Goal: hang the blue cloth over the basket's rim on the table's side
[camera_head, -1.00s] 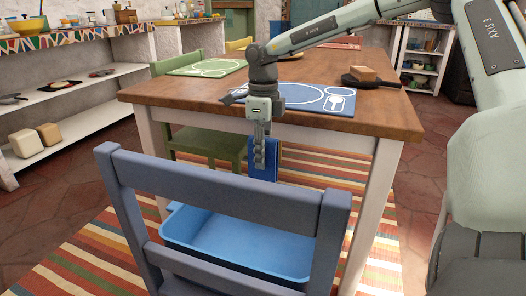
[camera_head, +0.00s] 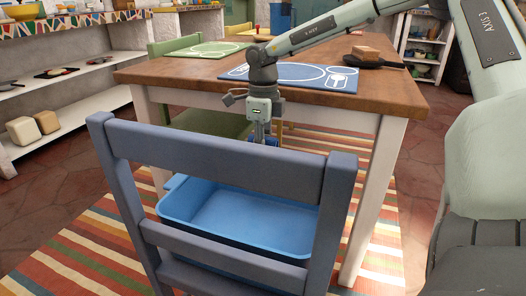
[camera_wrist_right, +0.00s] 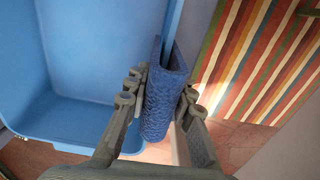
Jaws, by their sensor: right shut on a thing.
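My right gripper (camera_head: 262,130) reaches down between the table edge and the chair back, its fingertips hidden behind the chair's top rail. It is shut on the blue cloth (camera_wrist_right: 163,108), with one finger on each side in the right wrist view. Only a scrap of the cloth (camera_head: 272,141) shows in the head view. The light blue basket (camera_head: 245,222) stands below, behind the chair back. In the right wrist view, the basket's rim (camera_wrist_right: 173,25) runs into the cloth's far end; I cannot tell how far the cloth straddles it. My left gripper is not in view.
A blue-grey chair (camera_head: 215,160) stands in front of the basket. The wooden table (camera_head: 385,92) is close behind my gripper, with a blue placemat (camera_head: 300,74) and a dark pan (camera_head: 375,62) on it. A striped rug (camera_head: 75,240) covers the floor.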

